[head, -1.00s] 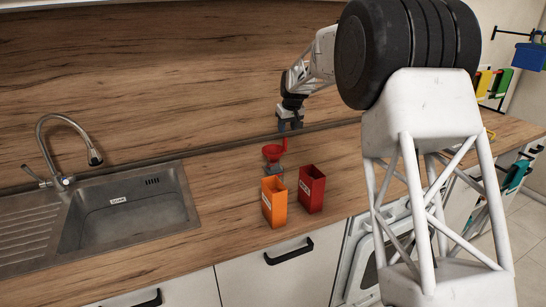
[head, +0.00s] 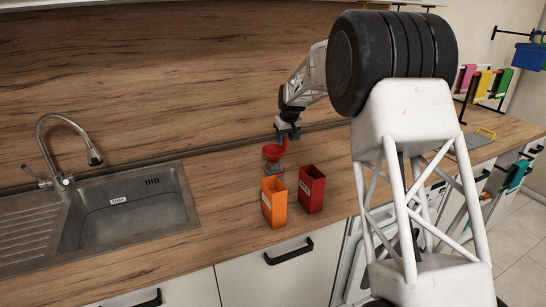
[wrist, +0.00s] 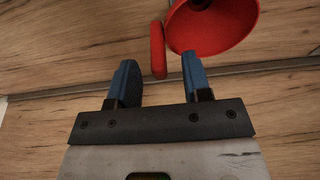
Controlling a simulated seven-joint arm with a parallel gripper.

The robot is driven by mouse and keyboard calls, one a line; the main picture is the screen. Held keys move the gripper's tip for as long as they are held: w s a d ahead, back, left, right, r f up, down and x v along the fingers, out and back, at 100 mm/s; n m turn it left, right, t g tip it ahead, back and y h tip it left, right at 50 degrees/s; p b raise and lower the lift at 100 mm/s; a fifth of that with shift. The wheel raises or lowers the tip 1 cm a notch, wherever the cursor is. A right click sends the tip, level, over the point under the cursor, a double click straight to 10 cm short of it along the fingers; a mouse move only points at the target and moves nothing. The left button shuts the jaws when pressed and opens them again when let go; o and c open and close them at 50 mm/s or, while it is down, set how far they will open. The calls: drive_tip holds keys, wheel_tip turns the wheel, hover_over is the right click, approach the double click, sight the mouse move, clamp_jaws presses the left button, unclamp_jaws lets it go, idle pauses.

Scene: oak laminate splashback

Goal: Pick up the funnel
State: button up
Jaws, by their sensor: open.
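A red upright handle (wrist: 157,49) rises at the funnel's side. In the wrist view the funnel's bowl (wrist: 212,25) is at the top right. My gripper (wrist: 158,72) is open, its two blue fingers apart, with the handle just beyond the gap between the fingertips. In the head view my gripper (head: 287,136) is right at the handle. I cannot tell whether a finger touches it.
An orange box (head: 274,203) and a red box (head: 311,190) stand open-topped in front of the funnel. A sink (head: 125,212) with a tall tap (head: 70,135) is at the left. Counter between sink and boxes is clear. The wooden splashback (head: 170,80) is close behind.

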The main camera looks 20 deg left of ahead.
drive_tip(key=shift+w+a+f, duration=0.15)
drive_tip(key=shift+f, duration=0.4)
clamp_jaws()
